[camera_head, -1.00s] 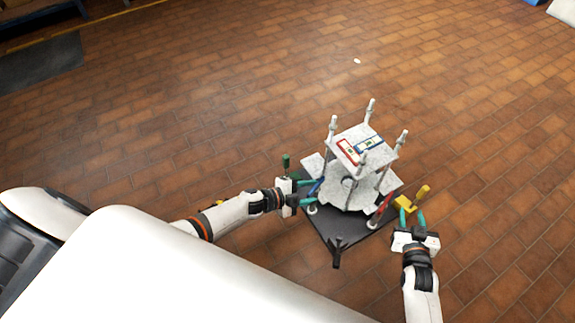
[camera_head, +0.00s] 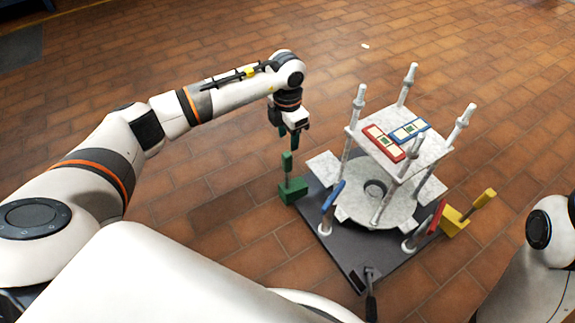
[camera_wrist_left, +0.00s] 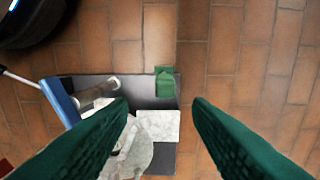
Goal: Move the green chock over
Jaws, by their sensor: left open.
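The green chock (camera_head: 292,190) stands on the tiled floor at the left corner of the dark base plate (camera_head: 340,252), with its green handle (camera_head: 287,162) upright. My left gripper (camera_head: 289,141) points down just above the handle, fingers apart and empty. In the left wrist view the chock (camera_wrist_left: 165,82) shows beyond the open fingertips (camera_wrist_left: 161,102), roughly midway between them. I cannot tell whether the chock touches the plate. My right arm (camera_head: 545,245) shows at the right edge; its gripper is out of view.
A white flange assembly (camera_head: 375,190) with upright posts and a top plate (camera_head: 400,140) stands on the base plate. A blue bar (camera_head: 332,193) is near the chock. A red bar (camera_head: 436,215) and a yellow chock (camera_head: 455,222) are on the right. The floor to the left is clear.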

